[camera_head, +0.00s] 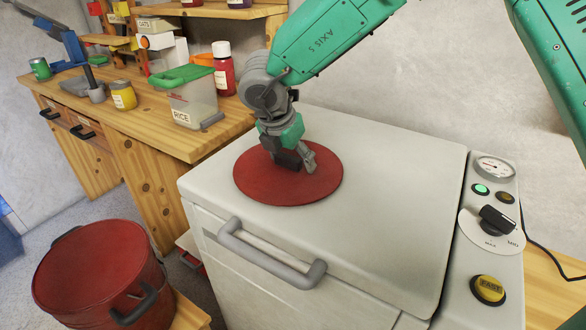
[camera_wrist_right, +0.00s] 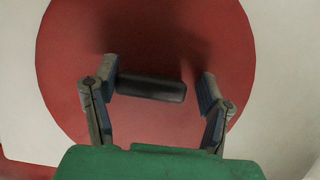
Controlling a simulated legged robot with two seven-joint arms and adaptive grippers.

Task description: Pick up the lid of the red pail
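A flat round red lid (camera_head: 258,185) lies on top of a white machine. The wrist view shows the lid (camera_wrist_right: 75,60) with a short black bar handle (camera_wrist_right: 150,87) near its middle. My right gripper (camera_head: 298,163) is low over the lid, and it hides the handle in the head view. In the wrist view the right gripper (camera_wrist_right: 158,80) is open, with a finger near each end of the handle. A gap shows at the handle's right end. The red pail (camera_head: 100,275) stands at lower left with dark side handles. My left gripper is out of view.
The white machine (camera_head: 400,180) has a grey bar handle (camera_head: 270,258) in front and a control panel with a dial and buttons (camera_head: 488,290) at right. A wooden bench (camera_head: 140,140) at left holds a green-lidded rice container (camera_head: 190,95), jars and a yellow pot (camera_head: 123,95).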

